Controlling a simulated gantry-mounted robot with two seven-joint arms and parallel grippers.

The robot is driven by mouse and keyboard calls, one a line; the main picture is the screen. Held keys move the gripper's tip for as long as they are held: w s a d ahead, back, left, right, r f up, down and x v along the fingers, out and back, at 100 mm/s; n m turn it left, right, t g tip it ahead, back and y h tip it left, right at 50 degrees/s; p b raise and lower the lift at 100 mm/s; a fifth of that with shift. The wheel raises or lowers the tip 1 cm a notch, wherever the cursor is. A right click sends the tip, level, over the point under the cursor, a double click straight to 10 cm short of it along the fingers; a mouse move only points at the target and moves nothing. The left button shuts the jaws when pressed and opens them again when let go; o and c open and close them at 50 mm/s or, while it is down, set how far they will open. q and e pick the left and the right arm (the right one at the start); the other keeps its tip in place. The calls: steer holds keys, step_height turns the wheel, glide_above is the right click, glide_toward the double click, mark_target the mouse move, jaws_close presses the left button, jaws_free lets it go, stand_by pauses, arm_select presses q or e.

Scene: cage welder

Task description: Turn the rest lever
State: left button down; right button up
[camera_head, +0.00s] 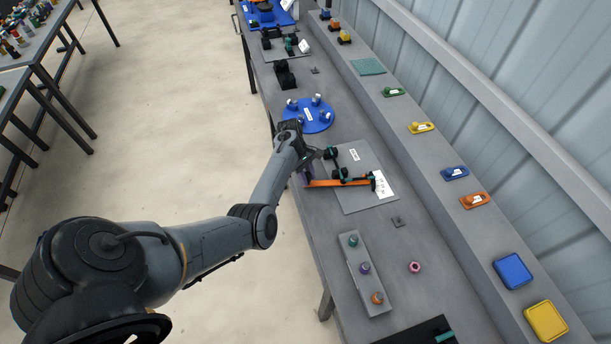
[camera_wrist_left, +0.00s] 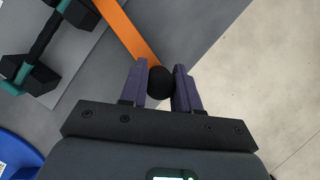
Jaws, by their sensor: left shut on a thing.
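The rest lever is a long flat orange bar (camera_head: 335,183) on a grey plate (camera_head: 365,203) on the bench. It also shows in the left wrist view as an orange strip (camera_wrist_left: 128,28) running toward a round black knob (camera_wrist_left: 160,83). My left gripper (camera_head: 307,172) is at the bar's left end, near the bench's front edge. In the left wrist view its two purple fingers (camera_wrist_left: 160,88) are shut on the black knob, one on each side. My right gripper is not in view.
A dark and teal bar assembly (camera_head: 340,166) stands just behind the lever, with a white label card (camera_head: 380,184) to its right. A blue round plate (camera_head: 318,122) with several posts lies beyond. A grey block with coloured knobs (camera_head: 352,262) lies nearer.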

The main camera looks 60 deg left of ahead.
arm_select(q)
steer(key=c, duration=1)
jaws_free()
steer(key=shift+o, duration=1)
steer(key=v, duration=1.1)
steer(key=shift+s+a+f, duration=0.1)
steer(key=shift+f, duration=0.05)
